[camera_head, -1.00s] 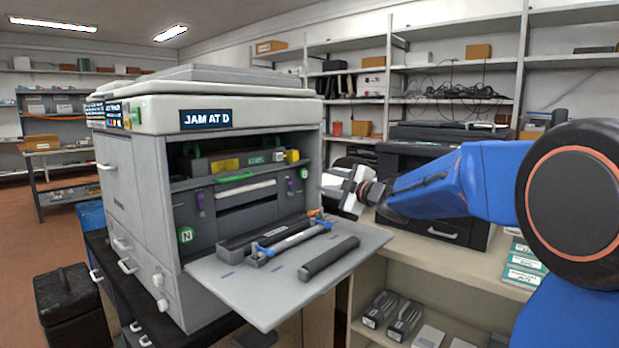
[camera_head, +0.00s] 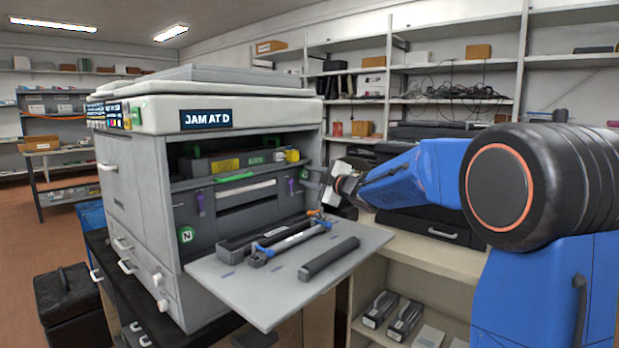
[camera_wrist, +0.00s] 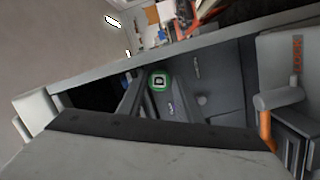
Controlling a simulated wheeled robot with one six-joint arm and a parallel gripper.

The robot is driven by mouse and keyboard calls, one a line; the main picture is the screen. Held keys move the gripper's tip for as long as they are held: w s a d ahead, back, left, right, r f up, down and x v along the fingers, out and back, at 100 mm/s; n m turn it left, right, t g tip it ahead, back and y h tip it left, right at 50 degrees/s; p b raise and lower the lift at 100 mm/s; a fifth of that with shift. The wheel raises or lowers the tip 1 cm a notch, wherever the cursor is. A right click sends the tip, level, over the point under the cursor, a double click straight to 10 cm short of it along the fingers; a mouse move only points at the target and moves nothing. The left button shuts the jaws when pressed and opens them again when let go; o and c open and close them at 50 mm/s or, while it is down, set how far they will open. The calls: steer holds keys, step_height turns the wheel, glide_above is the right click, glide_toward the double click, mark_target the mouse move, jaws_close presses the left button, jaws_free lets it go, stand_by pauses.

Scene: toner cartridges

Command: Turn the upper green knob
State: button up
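A round green mark with a letter D, which I take to be the upper green knob (camera_wrist: 159,81), shows near the middle of the wrist view, on the printer's dark inner face. In the head view it shows as a small green spot (camera_head: 304,173) at the right side of the printer opening. My gripper (camera_head: 331,182) is just right of the opening, a short way from the upper knob. I see no contact with the knob.
The printer (camera_head: 250,115) reads "JAM AT D". Its fold-down door (camera_head: 235,288) carries a dark roller (camera_head: 329,258) and a blue-ended bar (camera_head: 290,243), below and left of my gripper. A dark machine (camera_head: 440,229) stands behind my arm on a pale counter.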

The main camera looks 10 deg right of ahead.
steer(key=c, duration=0.5)
steer(key=shift+m, duration=0.8)
steer(key=o, duration=0.8)
steer(key=shift+c, duration=0.2)
